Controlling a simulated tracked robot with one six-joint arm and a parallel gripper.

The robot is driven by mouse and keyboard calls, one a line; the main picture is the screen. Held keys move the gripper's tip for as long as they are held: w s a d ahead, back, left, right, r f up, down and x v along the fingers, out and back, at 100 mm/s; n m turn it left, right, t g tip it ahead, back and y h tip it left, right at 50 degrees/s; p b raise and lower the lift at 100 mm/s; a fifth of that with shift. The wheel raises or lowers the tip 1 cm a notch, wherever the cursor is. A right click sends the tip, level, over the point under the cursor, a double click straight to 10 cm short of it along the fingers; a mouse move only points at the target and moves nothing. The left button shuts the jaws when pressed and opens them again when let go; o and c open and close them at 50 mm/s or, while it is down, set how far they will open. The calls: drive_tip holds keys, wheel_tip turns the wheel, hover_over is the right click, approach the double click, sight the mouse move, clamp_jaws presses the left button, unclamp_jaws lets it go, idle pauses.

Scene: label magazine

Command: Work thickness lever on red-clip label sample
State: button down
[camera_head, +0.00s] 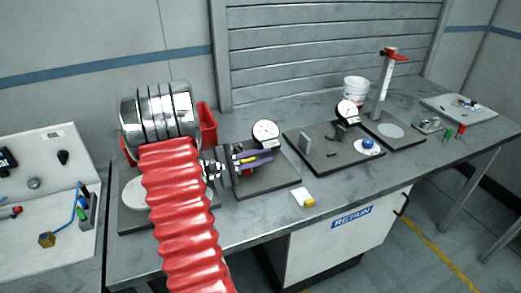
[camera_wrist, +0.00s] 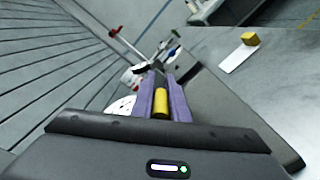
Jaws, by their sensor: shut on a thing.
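My gripper (camera_head: 262,157) has its purple fingers shut on a yellow cylindrical grip (camera_wrist: 161,103), which appears to be the thickness lever's handle. It is beside a dial gauge (camera_head: 266,131) on a dark base plate (camera_head: 278,182). In the wrist view the yellow grip lies between the two fingers (camera_wrist: 161,88), and the white gauge face (camera_wrist: 121,105) shows at left, partly hidden. A white label with a yellow clip (camera_head: 309,203) lies on the bench in front of the plate. I cannot make out a red-clip label; the space under the gauge is hidden by my gripper.
A second dial gauge (camera_head: 347,110) stands on another dark plate (camera_head: 318,165) with a blue knob (camera_head: 367,143). A white tub (camera_head: 355,90), a red-topped stand (camera_head: 382,88) and a tray (camera_head: 457,105) stand farther right. Bare bench (camera_head: 262,222) lies along the front edge.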

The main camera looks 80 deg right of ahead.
drive_tip(key=shift+f, duration=0.3)
drive_tip(key=shift+w, duration=0.1)
drive_tip(key=c, duration=1.7)
unclamp_jaws()
drive_tip(key=shift+c, duration=0.2)
drive_tip(key=shift+r, duration=0.15)
wheel_tip(320, 180, up, 10)
